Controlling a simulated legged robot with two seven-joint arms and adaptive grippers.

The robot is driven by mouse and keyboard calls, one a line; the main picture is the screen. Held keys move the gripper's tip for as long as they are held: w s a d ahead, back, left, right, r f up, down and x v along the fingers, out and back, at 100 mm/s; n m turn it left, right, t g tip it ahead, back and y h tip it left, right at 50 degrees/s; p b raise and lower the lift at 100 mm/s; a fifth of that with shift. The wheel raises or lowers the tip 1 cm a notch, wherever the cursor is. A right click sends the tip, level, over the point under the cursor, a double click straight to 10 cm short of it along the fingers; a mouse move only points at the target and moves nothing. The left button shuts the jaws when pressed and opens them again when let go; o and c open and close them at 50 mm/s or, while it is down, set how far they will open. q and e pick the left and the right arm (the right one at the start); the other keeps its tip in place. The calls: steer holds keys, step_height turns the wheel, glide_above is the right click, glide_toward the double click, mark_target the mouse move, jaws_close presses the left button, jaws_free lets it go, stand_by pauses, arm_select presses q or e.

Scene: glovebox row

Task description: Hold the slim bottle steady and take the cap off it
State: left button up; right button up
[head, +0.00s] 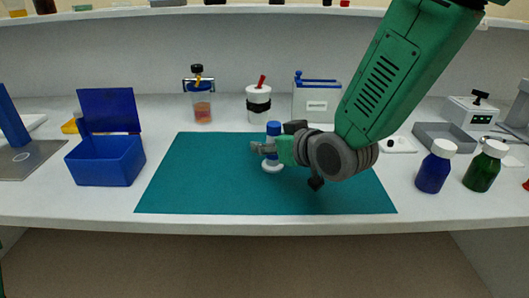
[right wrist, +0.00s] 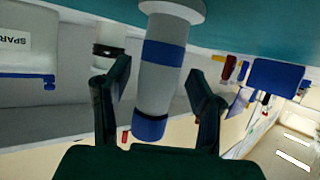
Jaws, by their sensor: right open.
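The slim bottle (head: 272,157) stands upright on a teal mat (head: 200,190), with a round white foot, a pale body with a blue band, and a blue cap (head: 273,128) on top. My right gripper (head: 270,147) is around its upper part in the head view and hides some of the body. In the right wrist view, which is upside down, the bottle (right wrist: 163,75) stands between the two dark fingers (right wrist: 158,85), with a gap on each side. The cap (right wrist: 150,128) is seated on it there. My left gripper is in neither view.
A blue open box (head: 105,160) stands left of the mat. Behind it are an amber-filled jar (head: 202,108), a white cup with a black band (head: 258,104) and a lidded container (head: 316,103). Blue (head: 434,170) and green (head: 484,170) bottles stand right. The mat's left half is clear.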

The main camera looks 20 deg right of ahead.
steer(key=shift+s+r, duration=0.25)
steer(key=shift+s, duration=0.05)
steer(key=shift+s+d, duration=0.1)
steer(key=c, duration=0.6)
steer(key=shift+d+f, duration=0.1)
steer(key=shift+d, duration=0.05)
jaws_close()
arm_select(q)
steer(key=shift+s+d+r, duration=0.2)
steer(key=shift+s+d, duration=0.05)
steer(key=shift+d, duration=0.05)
arm_select(e)
steer(key=shift+d+f, duration=0.15)
arm_select(q)
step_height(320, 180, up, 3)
steer(key=p, duration=0.2)
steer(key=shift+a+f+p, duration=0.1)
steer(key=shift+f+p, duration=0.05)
steer(key=shift+p, duration=0.25)
arm_select(e)
steer(key=r, duration=1)
steer(key=shift+w+r, duration=0.1)
steer(key=shift+w, duration=0.1)
